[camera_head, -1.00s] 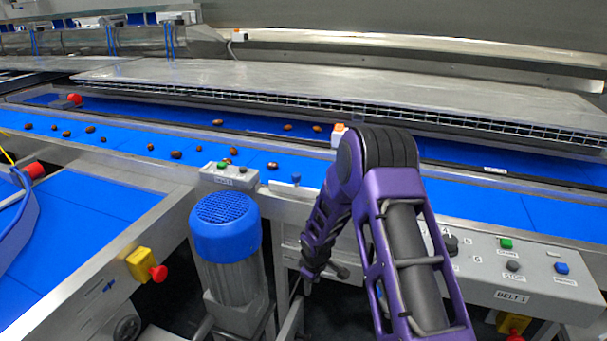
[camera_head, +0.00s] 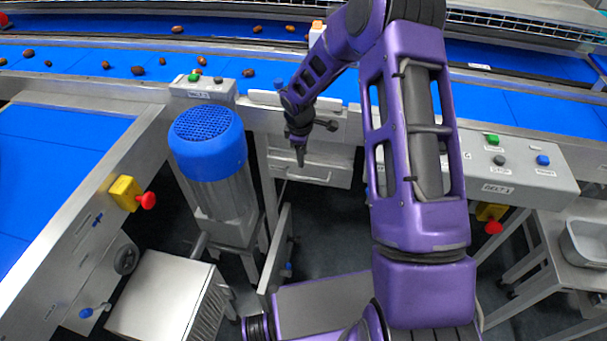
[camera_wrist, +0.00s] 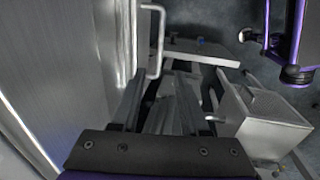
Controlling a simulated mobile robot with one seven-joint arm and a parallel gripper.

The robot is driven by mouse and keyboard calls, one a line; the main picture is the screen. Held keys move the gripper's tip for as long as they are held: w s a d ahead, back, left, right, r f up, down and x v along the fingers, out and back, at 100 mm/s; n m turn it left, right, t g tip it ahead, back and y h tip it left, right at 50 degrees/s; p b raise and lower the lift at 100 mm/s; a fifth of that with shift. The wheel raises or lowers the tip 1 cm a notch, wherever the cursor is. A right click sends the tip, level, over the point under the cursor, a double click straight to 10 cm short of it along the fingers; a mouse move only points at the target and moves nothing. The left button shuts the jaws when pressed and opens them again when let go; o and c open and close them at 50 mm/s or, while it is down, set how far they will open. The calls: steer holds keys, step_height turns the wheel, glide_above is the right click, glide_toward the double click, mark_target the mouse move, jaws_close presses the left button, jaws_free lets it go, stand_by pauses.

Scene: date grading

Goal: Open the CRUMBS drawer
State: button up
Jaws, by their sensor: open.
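A metal drawer front (camera_head: 338,174) is set under the belt frame in the head view, with a bar handle (camera_head: 308,179) along its lower part. I cannot read a CRUMBS label on it. My gripper (camera_head: 300,160) points down just in front of the drawer, close to the handle. In the wrist view, my gripper (camera_wrist: 160,78) is open, its two dark fingers apart and nothing held. The handle (camera_wrist: 160,45) shows just past the fingertips, standing out from the metal front. I cannot tell whether the fingers touch it.
A blue-topped motor (camera_head: 208,150) stands left of the drawer. A control panel (camera_head: 515,170) with buttons is to the right. A metal box (camera_head: 160,295) stands on the floor at lower left. Dates lie on the blue belt (camera_head: 120,68) behind. Dark floor lies below the drawer.

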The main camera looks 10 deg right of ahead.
mark_target(304, 179)
steer(key=f, duration=0.3)
steer(key=w+f, duration=0.1)
steer(key=f, duration=0.3)
steer(key=w+f, duration=0.1)
steer(key=f, duration=0.2)
steer(key=shift+d+f+b, duration=0.4)
jaws_close()
stand_by(0.8)
